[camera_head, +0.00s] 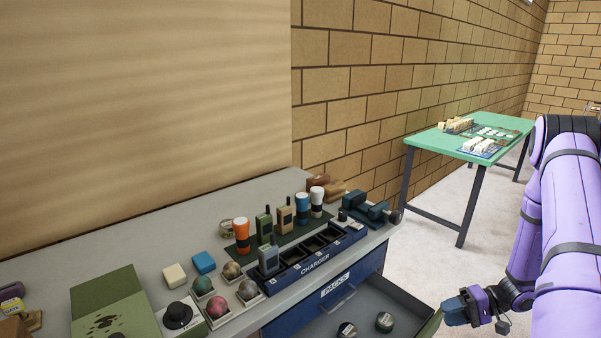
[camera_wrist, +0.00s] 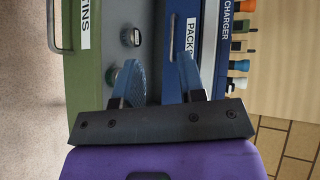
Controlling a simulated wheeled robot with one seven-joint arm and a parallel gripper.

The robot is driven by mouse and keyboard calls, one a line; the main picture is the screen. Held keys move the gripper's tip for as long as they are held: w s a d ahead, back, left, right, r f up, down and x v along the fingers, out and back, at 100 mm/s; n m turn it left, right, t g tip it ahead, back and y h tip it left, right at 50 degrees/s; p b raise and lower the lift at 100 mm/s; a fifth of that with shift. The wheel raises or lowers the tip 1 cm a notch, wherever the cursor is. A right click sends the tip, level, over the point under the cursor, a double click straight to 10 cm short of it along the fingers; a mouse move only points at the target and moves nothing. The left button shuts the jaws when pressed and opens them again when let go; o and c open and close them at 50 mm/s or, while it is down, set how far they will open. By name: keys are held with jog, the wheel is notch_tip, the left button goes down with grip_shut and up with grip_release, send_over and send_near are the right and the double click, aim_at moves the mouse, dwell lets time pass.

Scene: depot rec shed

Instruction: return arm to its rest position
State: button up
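My arm is purple and reaches down the right side of the head view. My gripper (camera_head: 455,310) is just right of the open drawer (camera_head: 376,299), near the drawer's green front. In the wrist view, my gripper's two blue fingers (camera_wrist: 159,62) stand apart with nothing held between them. The open drawer lies beyond them, and its green front (camera_wrist: 85,45) bears a label ending in "TINS". Two round dark tins with pale parts lie in the drawer, one (camera_head: 384,321) to the right and one (camera_head: 347,330) to the left.
A blue drawer front (camera_head: 337,290) sits below the charger. A green table (camera_head: 430,141) with game pieces stands at the back right. Floor between is clear.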

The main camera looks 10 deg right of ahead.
jog(key=a+r+n+g+h, duration=0.25)
jog(key=a+r, duration=0.25)
jog(key=r, duration=0.9)
jog(key=a+r+n+g+h, duration=0.15)
jog(key=a+r+h, duration=0.3)
jog(key=r, duration=0.85)
jog(key=s+a+r+t+h, duration=0.3)
jog(key=s+a+r, duration=0.1)
jog(key=s+r, duration=0.3)
jog(key=s+a+r+t+h, duration=0.3)
jog(key=s+a+r, duration=0.2)
jog(key=s+r, duration=0.3)
notch_tip(320, 180, up, 3)
jog(key=shift+s+a+r, duration=0.1)
jog(key=shift+s+a, duration=0.15)
